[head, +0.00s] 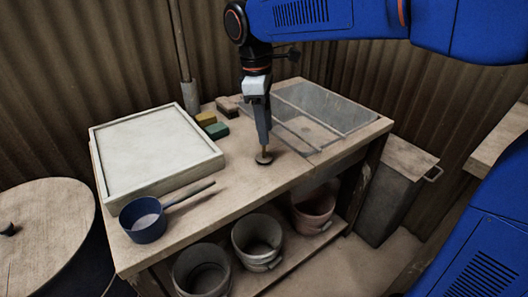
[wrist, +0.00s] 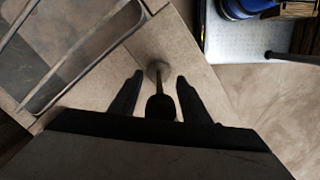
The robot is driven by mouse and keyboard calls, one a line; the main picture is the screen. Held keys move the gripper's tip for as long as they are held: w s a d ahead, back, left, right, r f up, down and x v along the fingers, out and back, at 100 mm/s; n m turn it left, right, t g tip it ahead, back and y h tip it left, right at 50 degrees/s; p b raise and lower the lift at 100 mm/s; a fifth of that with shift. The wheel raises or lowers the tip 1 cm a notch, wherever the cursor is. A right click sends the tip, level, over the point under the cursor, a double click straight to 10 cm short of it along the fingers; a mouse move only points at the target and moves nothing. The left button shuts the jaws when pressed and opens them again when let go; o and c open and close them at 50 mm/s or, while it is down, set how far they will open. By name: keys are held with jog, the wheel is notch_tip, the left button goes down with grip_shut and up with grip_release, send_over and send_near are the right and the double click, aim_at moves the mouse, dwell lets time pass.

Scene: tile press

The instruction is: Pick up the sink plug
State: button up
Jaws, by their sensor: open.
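The sink plug (head: 264,158) stands on the wooden bench, a dark round disc with a thin upright stem, just left of the sink. My gripper (head: 264,141) points down directly above it, its fingers close to the stem. My open fingers (wrist: 154,82) lie on either side of the stem, with a gap visible on both sides. The plug's top is partly hidden by the gripper in the head view.
The sink (head: 345,107) lies right of the plug. A white-filled tray (head: 150,145), a blue ladle (head: 143,229) and green and yellow blocks (head: 217,130) sit to the left. Buckets (head: 257,240) stand on the shelf below. The bench front near the plug is clear.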

jog(key=shift+f, duration=0.75)
jog(key=shift+c, duration=0.4)
grip_shut()
jog(key=shift+r, duration=0.15)
